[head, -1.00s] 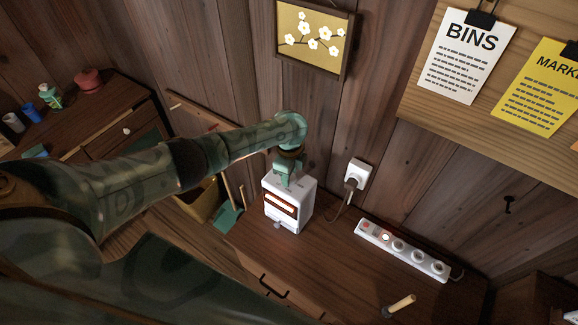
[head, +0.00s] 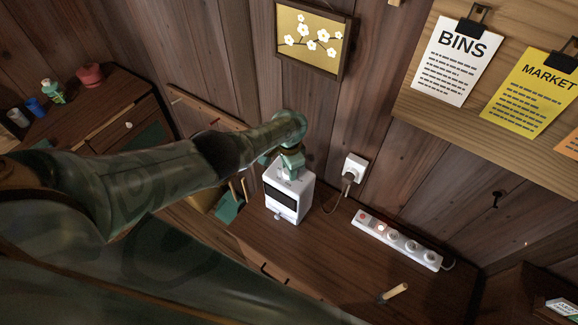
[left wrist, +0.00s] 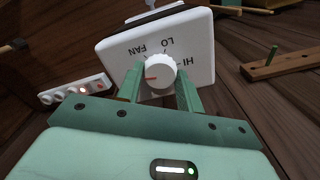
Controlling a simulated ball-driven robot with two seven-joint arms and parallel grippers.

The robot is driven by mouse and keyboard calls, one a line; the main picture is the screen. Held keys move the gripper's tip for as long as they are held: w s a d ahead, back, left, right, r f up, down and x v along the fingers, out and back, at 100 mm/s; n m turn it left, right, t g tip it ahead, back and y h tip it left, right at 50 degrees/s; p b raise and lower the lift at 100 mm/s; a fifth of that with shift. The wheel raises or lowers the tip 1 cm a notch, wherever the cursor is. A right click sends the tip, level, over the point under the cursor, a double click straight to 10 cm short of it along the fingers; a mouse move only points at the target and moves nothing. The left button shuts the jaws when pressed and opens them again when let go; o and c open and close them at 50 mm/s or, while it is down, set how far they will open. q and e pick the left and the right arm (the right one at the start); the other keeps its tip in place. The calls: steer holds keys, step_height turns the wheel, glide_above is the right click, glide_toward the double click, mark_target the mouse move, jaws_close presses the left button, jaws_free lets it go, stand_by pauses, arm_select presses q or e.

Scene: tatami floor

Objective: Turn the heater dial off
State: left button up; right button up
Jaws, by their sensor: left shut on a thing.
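The white heater (head: 288,195) stands on the dark wooden bench, its front grille dark. My left gripper (head: 291,165) reaches down onto its top from the left. In the left wrist view, the round white dial (left wrist: 160,68) sits on the heater's top panel (left wrist: 203,42), with FAN, LO and HI printed around it. The dial's red mark points left in that view, off to the side of FAN; any label there is hidden. The fingers of my left gripper (left wrist: 159,80) are shut on the dial, one on each side. My right gripper is not in view.
A wall socket (head: 354,168) with a plugged-in cord is right of the heater. A white power strip (head: 398,240) with a red light and a wooden-handled tool (head: 393,293) lie on the bench. A green dustpan (head: 229,207) is left of the heater.

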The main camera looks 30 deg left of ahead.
arm_select(q)
steer(key=shift+n, duration=0.6)
steer(key=o, duration=1)
steer(key=shift+r, duration=0.1)
steer(key=shift+r+p, duration=5.4)
steer(key=shift+r, duration=2.65)
